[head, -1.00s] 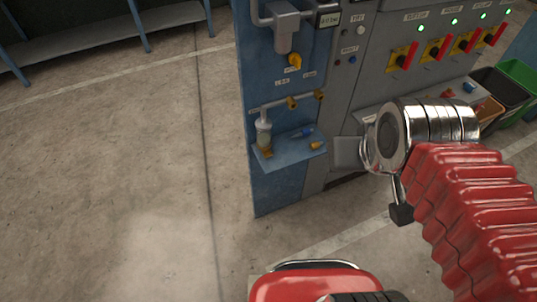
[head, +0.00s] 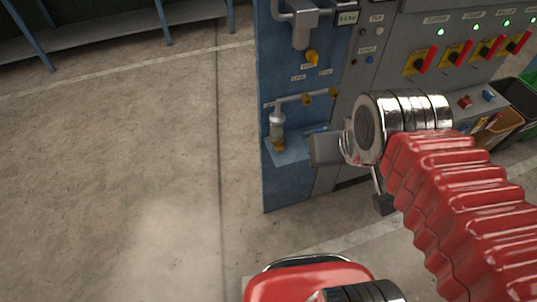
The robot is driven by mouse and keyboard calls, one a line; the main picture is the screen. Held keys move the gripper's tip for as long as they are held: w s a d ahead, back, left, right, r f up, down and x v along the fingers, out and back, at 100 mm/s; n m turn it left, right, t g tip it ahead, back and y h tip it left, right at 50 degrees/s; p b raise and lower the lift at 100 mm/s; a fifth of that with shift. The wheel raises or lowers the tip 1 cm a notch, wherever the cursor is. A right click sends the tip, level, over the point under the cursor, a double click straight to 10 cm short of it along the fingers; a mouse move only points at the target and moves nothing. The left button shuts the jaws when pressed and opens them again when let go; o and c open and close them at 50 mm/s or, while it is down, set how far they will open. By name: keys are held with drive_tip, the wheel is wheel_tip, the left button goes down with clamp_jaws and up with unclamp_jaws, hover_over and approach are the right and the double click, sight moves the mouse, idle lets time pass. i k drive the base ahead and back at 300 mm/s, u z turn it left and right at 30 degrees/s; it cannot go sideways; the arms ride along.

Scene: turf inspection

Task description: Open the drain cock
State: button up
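A blue panel (head: 283,179) on the side of a grey cabinet carries pipework. A small clear bowl (head: 277,128) hangs at the left end of a short pipe, with a yellow fitting (head: 278,146) low beneath it, seemingly the drain cock. Its handle position is too small to tell. Two brassy yellow fittings (head: 307,98) sit along the pipe. A yellow knob (head: 312,57) is higher up under a grey filter body (head: 301,31). A grey block at my wrist, seemingly part of my gripper (head: 326,149), is right of the bowl; its fingers cannot be made out.
A small blue shelf (head: 287,153) juts out below the bowl, partly hidden by my arm. Red-handled switches (head: 424,60) with green lights line the cabinet's front. Dark and green bins (head: 518,98) stand at right. The concrete floor at left is clear.

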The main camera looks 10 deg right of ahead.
sight(280, 147)
drive_tip(key=u, duration=0.8)
drive_tip(key=k, duration=1.55)
drive_tip(key=z, duration=0.35)
drive_tip(key=i, duration=1)
